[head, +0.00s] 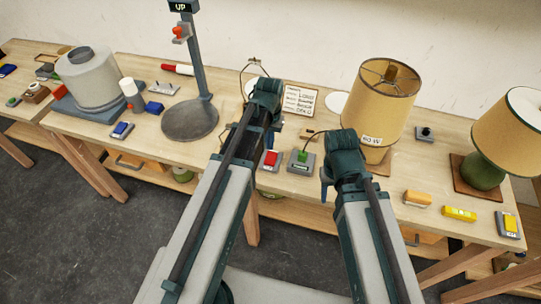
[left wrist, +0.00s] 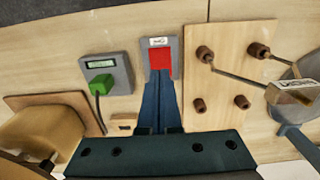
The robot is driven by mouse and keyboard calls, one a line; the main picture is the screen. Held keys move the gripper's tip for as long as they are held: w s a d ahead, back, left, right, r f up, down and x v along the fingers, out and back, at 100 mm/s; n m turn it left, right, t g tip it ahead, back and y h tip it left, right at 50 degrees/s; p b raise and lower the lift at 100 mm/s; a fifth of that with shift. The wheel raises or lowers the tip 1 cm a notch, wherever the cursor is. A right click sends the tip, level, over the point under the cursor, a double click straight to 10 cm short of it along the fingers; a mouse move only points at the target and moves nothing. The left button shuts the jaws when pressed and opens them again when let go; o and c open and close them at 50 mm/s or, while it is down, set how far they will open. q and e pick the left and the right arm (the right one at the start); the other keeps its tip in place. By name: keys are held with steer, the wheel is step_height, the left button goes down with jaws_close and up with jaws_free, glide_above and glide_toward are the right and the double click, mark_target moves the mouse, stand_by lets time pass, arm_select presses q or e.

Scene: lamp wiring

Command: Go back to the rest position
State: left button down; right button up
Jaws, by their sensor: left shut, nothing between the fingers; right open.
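My left gripper (head: 272,133) is over the middle of the workbench, its arm reaching in from the front. In the left wrist view its fingers (left wrist: 160,76) are shut together and empty. Their tips overlap the near edge of a red rocker switch (left wrist: 160,64) on a grey base. I cannot tell whether they touch it. The red switch also shows in the head view (head: 270,159), just below the gripper. My right gripper (head: 326,186) is open at the bench's front edge, right of the grey meter box (head: 302,167); its fingers are largely hidden by its wrist.
The meter box has a green plug (left wrist: 101,86) with a dark cable. A pegged wooden board (left wrist: 229,100) with wire lies beside the switch. A shaded lamp (head: 382,100) stands close behind my right arm. A tall stand (head: 190,119) is left of my left arm.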

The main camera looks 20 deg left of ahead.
arm_select(q)
steer(key=s+d+m+y, duration=0.1)
steer(key=s+d+m, duration=0.2)
steer(key=s+d, duration=0.7)
steer(key=s, duration=0.4)
steer(key=shift+s+d, duration=0.15)
steer(key=shift+d, duration=0.1)
